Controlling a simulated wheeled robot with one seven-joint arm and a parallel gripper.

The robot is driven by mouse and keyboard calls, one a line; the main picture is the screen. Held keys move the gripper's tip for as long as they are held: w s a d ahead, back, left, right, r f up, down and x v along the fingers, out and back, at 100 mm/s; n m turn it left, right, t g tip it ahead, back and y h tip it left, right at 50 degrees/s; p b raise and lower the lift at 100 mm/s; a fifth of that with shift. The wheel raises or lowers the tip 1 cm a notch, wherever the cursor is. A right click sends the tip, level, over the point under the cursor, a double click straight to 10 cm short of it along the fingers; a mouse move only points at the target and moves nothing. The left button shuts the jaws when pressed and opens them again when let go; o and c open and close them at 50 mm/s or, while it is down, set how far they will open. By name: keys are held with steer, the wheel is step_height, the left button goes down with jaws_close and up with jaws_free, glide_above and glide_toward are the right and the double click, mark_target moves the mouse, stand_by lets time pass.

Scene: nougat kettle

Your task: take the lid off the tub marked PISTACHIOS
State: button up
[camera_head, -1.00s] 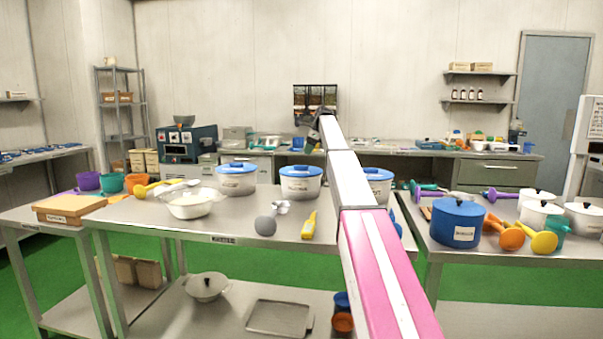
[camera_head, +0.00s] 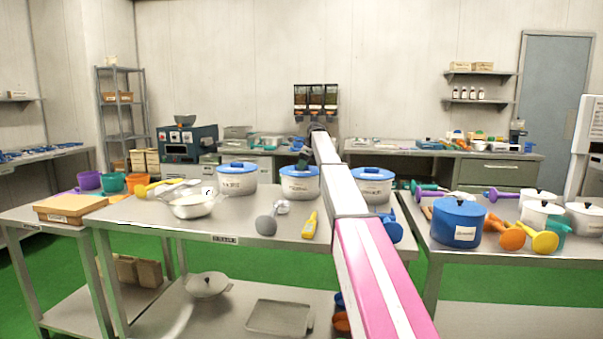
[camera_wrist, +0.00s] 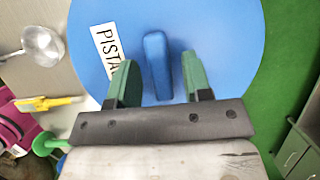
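A blue lid (camera_wrist: 220,40) with a label reading "PISTA…" fills much of the wrist view. Its raised blue handle (camera_wrist: 157,65) stands between the two green fingers of my gripper (camera_wrist: 156,60), with a gap on each side. The gripper is open and holds nothing. In the head view my gripper (camera_head: 303,160) is over the middle of three white tubs with blue lids, the tub (camera_head: 300,186) on the centre table. The rest of the label is hidden behind a finger.
Similar tubs stand to the left (camera_head: 237,182) and right (camera_head: 371,188), close by. In front lie a ladle (camera_head: 281,208) and a yellow-handled tool (camera_head: 311,225). A bowl (camera_head: 192,207) is farther left. A large blue pot (camera_head: 457,223) stands on the right table.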

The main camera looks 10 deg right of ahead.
jaws_close()
steer(key=shift+r, duration=0.15)
steer(key=shift+r, duration=0.55)
step_height(320, 180, up, 2)
steer(key=shift+r, duration=0.25)
steer(key=s+a+r, duration=0.2)
steer(key=a+r, duration=0.8)
steer(key=a, duration=0.1)
steer(key=shift+s+a, duration=0.2)
steer(key=shift+s, duration=0.1)
steer(key=shift+r, duration=0.1)
